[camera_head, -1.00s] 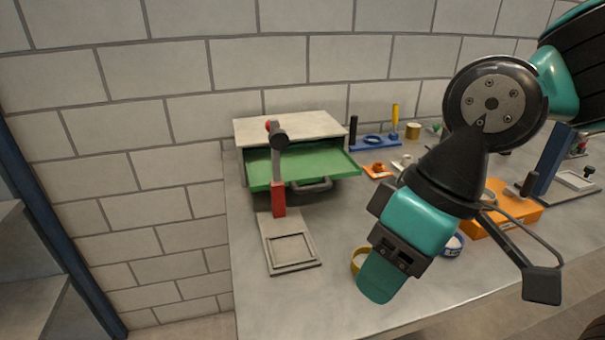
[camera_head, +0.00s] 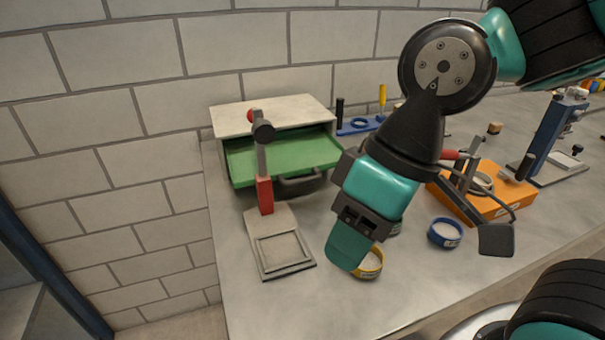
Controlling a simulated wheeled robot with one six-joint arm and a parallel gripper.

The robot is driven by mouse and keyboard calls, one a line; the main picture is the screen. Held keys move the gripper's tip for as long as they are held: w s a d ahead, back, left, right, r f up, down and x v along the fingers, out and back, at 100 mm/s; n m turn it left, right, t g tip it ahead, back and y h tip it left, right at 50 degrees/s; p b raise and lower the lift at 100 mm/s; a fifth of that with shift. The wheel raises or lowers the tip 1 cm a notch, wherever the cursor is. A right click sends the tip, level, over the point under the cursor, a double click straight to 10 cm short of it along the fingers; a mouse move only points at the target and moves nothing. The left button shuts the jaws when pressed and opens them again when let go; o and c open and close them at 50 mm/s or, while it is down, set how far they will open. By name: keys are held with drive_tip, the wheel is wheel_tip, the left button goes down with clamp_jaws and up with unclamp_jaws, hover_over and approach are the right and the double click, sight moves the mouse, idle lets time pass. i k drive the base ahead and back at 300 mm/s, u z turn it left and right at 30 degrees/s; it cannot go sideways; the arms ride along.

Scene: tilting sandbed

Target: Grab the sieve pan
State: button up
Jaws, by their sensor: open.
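Low round pans with light insides stand on the bench. One has a yellow rim (camera_head: 372,263) and is partly hidden behind my gripper (camera_head: 347,258). One has a blue rim (camera_head: 445,233) and stands clear to its right. A dark rim (camera_head: 396,229) barely shows between them behind the arm. I cannot tell which is the sieve pan. My gripper points down, overlapping the yellow-rimmed pan's left side in this view. Its jaws are open, nothing shows between them, and its height above the bench is unclear.
A grey box with an open green drawer (camera_head: 285,153) stands at the back left. A stand with a red-based lever (camera_head: 265,195) is in front. An orange box (camera_head: 503,201) and a blue upright device (camera_head: 549,135) stand right. The front bench is clear.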

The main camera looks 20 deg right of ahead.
sight(483, 180)
drive_tip(key=z, duration=0.05)
drive_tip(key=k, duration=0.5)
drive_tip(key=u, duration=3.3)
drive_tip(key=k, duration=1.35)
drive_tip(key=z, duration=2.2)
